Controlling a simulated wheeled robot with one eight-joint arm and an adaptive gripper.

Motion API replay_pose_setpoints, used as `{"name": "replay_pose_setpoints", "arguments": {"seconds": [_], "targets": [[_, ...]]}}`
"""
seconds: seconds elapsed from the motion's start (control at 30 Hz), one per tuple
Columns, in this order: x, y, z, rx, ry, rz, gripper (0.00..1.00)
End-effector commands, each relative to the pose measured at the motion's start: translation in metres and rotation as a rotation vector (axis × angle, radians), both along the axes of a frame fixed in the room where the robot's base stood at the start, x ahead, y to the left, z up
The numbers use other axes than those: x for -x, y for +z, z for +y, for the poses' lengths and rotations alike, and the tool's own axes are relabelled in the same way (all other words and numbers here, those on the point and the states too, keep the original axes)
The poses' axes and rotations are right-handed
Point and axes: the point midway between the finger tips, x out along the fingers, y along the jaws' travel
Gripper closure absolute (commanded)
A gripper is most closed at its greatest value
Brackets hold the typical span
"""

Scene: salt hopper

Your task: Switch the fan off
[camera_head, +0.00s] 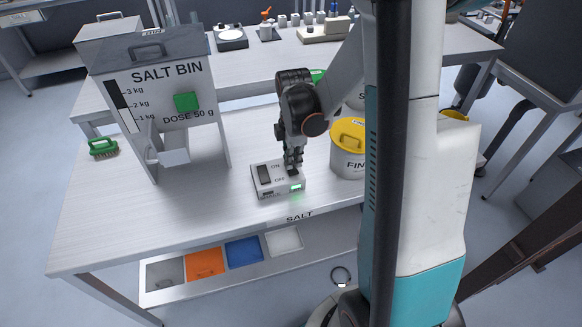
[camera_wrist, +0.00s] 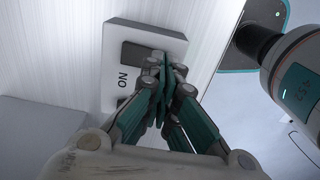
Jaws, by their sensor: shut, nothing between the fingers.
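A light grey switch box (camera_head: 262,185) lies on the table, marked ON and OFF, with a dark rocker (camera_head: 264,173) on its top and a lit green lamp (camera_head: 296,187) on its front right. A label on its front is too small to read. My gripper (camera_head: 292,170) is shut and empty, pointing down over the right part of the box, beside the OFF mark. In the wrist view the box (camera_wrist: 115,68) shows its dark rocker (camera_wrist: 138,57) left of my closed fingertips (camera_wrist: 164,84). I cannot tell whether the fingertips touch the box. No fan is clearly recognisable.
The salt bin (camera_head: 150,95) with a green dose button (camera_head: 186,102) stands left. A canister with a yellow lid (camera_head: 349,135) stands close right of the box. A green brush (camera_head: 103,147) lies at the far left.

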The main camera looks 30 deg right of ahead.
Motion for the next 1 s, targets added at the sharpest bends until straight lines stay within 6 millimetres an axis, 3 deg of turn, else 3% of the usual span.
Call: {"name": "replay_pose_setpoints", "arguments": {"seconds": [1.0], "targets": [[0.0, -0.012, 0.0, 0.0, 0.0, 0.0, 1.0]]}}
